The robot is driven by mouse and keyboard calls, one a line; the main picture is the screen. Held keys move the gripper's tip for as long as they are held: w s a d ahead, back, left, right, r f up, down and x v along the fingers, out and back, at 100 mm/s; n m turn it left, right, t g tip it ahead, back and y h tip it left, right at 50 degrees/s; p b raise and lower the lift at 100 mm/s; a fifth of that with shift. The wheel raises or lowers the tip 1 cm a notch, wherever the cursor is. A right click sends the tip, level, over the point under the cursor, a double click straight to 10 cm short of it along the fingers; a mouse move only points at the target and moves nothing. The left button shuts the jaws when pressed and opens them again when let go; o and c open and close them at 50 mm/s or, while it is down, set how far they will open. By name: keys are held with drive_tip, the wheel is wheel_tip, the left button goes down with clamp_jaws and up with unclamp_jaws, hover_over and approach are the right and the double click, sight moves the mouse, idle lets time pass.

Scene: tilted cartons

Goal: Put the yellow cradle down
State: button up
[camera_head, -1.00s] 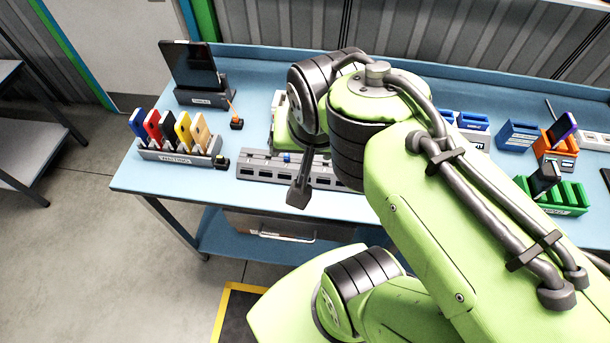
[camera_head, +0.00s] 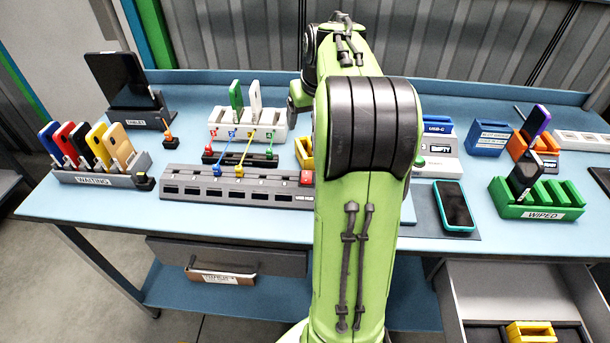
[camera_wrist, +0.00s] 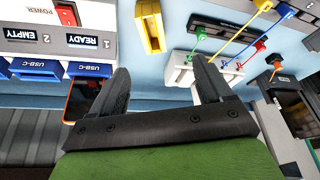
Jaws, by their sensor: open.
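A small yellow cradle (camera_head: 304,152) stands on the blue bench, partly hidden behind my arm in the head view. In the wrist view the yellow cradle (camera_wrist: 151,30) sits on the bench top, ahead of my fingertips and roughly in line with the gap between them. My gripper (camera_wrist: 160,70) is open and empty, its fingers apart from the cradle. My gripper is hidden behind my arm in the head view. A second yellow cradle (camera_head: 530,332) lies in the open drawer at lower right.
A power box (camera_head: 436,160), a phone (camera_head: 455,207) and a green WIPED rack (camera_head: 537,200) are to the right. The WAITING rack (camera_head: 105,179) is far left.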

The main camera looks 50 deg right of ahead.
drive_tip(key=d+f, duration=0.2)
drive_tip(key=b, duration=0.3)
approach(306, 150)
drive_tip(key=shift+s+a+f, duration=0.2)
drive_tip(key=shift+f, duration=0.2)
drive_tip(key=shift+s+a+f, duration=0.2)
drive_tip(key=shift+s+f, duration=0.05)
drive_tip(key=shift+f, duration=0.1)
drive_tip(key=x, duration=0.2)
drive_tip(key=b+x, duration=0.1)
drive_tip(key=x, duration=0.2)
drive_tip(key=shift+w+a+f, duration=0.2)
drive_tip(key=shift+w+f, duration=0.05)
drive_tip(key=shift+f, duration=0.05)
